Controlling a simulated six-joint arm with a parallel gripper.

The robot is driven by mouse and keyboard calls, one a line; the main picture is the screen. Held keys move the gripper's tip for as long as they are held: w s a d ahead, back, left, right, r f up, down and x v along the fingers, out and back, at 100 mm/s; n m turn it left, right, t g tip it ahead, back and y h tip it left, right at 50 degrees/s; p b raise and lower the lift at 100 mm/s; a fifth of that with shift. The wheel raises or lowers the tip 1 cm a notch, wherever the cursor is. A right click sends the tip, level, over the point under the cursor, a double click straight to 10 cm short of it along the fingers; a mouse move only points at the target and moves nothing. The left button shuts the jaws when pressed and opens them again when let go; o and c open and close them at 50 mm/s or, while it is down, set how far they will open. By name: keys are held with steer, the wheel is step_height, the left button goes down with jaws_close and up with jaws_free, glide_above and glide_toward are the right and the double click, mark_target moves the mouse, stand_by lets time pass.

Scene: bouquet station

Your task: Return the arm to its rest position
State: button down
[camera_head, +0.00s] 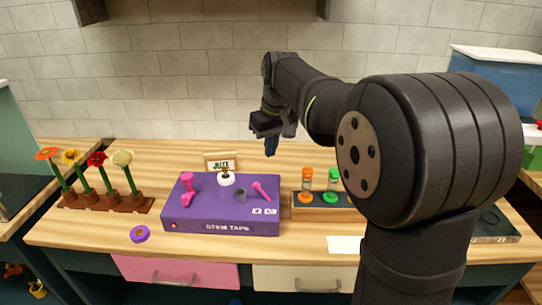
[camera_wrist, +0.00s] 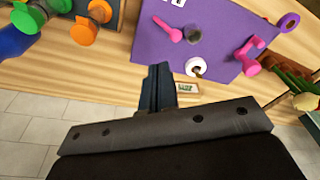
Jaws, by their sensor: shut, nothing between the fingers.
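My gripper (camera_head: 271,146) hangs above the back of the wooden table, above and right of the purple stem tape box. In the wrist view my gripper (camera_wrist: 158,72) shows as dark closed fingers with nothing between them. My black arm (camera_head: 310,98) reaches in from the right of the head view and is raised over the table. The fingers point down and touch nothing that I can see.
The purple box (camera_head: 185,222) holds pink tools and a white roll (camera_head: 226,179). A flower rack (camera_head: 130,205) stands left, with a purple tape ring (camera_head: 139,234) nearby. A holder (camera_head: 310,214) with orange and green bottles stands right. A "JUTE" sign (camera_head: 221,165) stands behind the box.

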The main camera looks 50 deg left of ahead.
stand_by(0.7)
steer(key=f, duration=0.3)
steer(key=w+f+g+y, duration=0.1)
steer(key=f, duration=0.2)
steer(key=f+g, duration=0.1)
steer(key=f, duration=0.2)
steer(key=shift+w+d+y, duration=0.25)
steer(key=shift+w+y, duration=0.05)
steer(key=shift+w+d+f+g+y, duration=0.2)
steer(key=shift+w+g+y, duration=0.15)
steer(key=shift+y, duration=0.2)
steer(key=shift+w+d+f+g+y, duration=0.15)
steer(key=shift+w+g+y, duration=0.2)
steer(key=shift+y, duration=0.2)
steer(key=shift+s, duration=0.1)
